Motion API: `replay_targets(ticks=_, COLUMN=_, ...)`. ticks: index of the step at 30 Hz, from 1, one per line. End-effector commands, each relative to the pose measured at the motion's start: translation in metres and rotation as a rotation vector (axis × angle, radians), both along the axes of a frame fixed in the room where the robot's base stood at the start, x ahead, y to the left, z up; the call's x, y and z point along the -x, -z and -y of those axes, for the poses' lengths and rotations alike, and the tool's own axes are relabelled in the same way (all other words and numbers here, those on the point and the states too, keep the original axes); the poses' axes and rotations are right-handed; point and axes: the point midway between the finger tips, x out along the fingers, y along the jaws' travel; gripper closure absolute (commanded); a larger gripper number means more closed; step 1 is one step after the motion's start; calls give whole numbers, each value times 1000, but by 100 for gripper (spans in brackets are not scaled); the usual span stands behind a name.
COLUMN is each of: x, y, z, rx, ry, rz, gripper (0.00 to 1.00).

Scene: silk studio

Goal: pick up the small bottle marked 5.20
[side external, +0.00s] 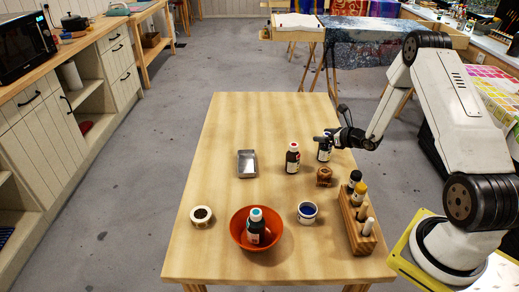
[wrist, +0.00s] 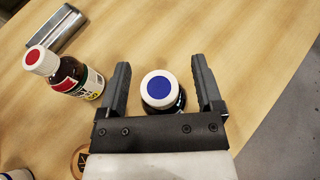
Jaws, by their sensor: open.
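A small dark bottle with a blue-topped white cap (wrist: 160,88) stands between the two fingers of my gripper (wrist: 160,64) in the wrist view. The fingers are open on either side of it, with gaps showing. In the side view this bottle (side external: 323,155) stands near the table's right edge, partly hidden by my gripper (side external: 331,138). A red-capped dark bottle (wrist: 70,75) stands just left of the gripper, also seen in the side view (side external: 292,160). A teal-capped bottle (side external: 255,229) stands in an orange bowl (side external: 236,236). I cannot read 5.20 on any label.
A wooden rack (side external: 352,226) holding several bottles or tubes stands at the front right. A small brown object (side external: 324,176), a jar of blue (side external: 307,212), a round pot (side external: 201,216) and a metal tray (side external: 247,163) also stand on the table (side external: 258,118).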

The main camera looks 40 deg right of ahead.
Motion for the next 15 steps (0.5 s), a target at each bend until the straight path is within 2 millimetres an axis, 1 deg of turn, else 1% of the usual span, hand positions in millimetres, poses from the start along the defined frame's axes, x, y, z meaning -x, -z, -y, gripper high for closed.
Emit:
replay_targets(ticks=1, x=-4, y=2, z=-1, rx=0, ry=-1, rz=0, gripper=16)
replay_targets(ticks=5, x=-9, y=4, z=0, rx=-1, ry=0, rz=-1, gripper=16)
replay_targets(ticks=15, x=-10, y=4, z=0, rx=-1, ry=0, rz=-1, gripper=16)
